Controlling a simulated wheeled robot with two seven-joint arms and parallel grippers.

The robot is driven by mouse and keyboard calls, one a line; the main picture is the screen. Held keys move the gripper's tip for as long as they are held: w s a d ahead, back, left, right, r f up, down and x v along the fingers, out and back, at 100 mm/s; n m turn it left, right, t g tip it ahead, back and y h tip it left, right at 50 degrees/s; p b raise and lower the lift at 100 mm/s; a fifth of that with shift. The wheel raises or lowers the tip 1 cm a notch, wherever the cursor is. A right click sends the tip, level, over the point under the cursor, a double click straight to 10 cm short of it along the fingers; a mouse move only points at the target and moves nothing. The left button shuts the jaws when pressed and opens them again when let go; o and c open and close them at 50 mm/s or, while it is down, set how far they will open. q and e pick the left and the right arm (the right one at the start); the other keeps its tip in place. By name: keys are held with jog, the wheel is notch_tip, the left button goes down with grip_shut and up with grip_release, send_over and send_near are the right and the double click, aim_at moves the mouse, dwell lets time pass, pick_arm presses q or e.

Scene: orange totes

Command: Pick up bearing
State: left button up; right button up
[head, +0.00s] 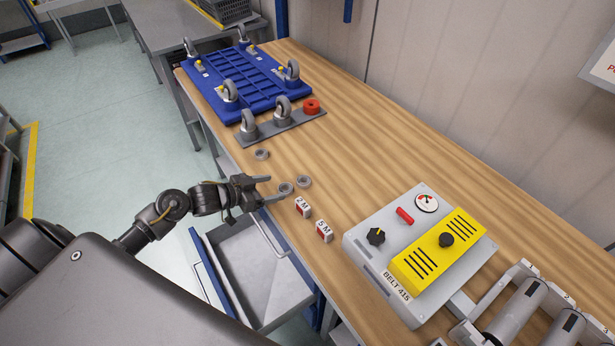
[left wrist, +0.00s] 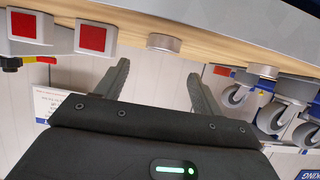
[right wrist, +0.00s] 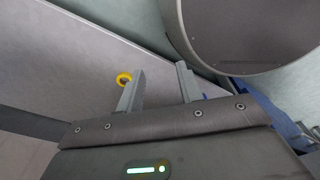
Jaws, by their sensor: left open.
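My left gripper (head: 278,188) is open at the near edge of the wooden table, its fingers pointing across it. In the left wrist view, a bearing (left wrist: 163,44) shows just beyond the gap between the open fingers (left wrist: 160,80).
Two red-and-white marked blocks (head: 303,207) (head: 324,231) stand right of the gripper. A control box (head: 365,245) with a yellow cover is farther right. A grey caster plate (head: 300,118) and blue wheeled frame (head: 225,72) are behind. An open drawer (head: 255,265) is below the edge.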

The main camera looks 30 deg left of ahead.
aim_at(300, 182)
pick_arm(q)
jog(key=x, duration=0.3)
jog(key=shift+w+d+p, duration=0.15)
jog(key=shift+w+p, duration=0.05)
jog(key=shift+p, duration=0.15)
jog(key=shift+x, duration=0.75)
jog(key=shift+w, duration=0.1)
jog(key=p+x, duration=0.1)
jog(key=x, duration=0.1)
jog(key=p+x, duration=0.1)
jog(key=x, duration=0.1)
jog(key=shift+w+d+r, duration=0.15)
jog(key=shift+w+d, duration=0.05)
jog(key=shift+d, duration=0.1)
jog(key=shift+w+d, duration=0.15)
jog(key=shift+w, duration=0.05)
pick_arm(e)
jog(key=r, duration=0.1)
jog(key=s+r, duration=0.1)
jog(key=r, duration=0.1)
jog(key=shift+s+d, duration=0.1)
pick_arm(q)
jog(key=shift+c, duration=0.3)
jog(key=c, duration=1.2)
jog(key=shift+o, duration=0.2)
pick_arm(e)
jog(key=shift+w, duration=0.2)
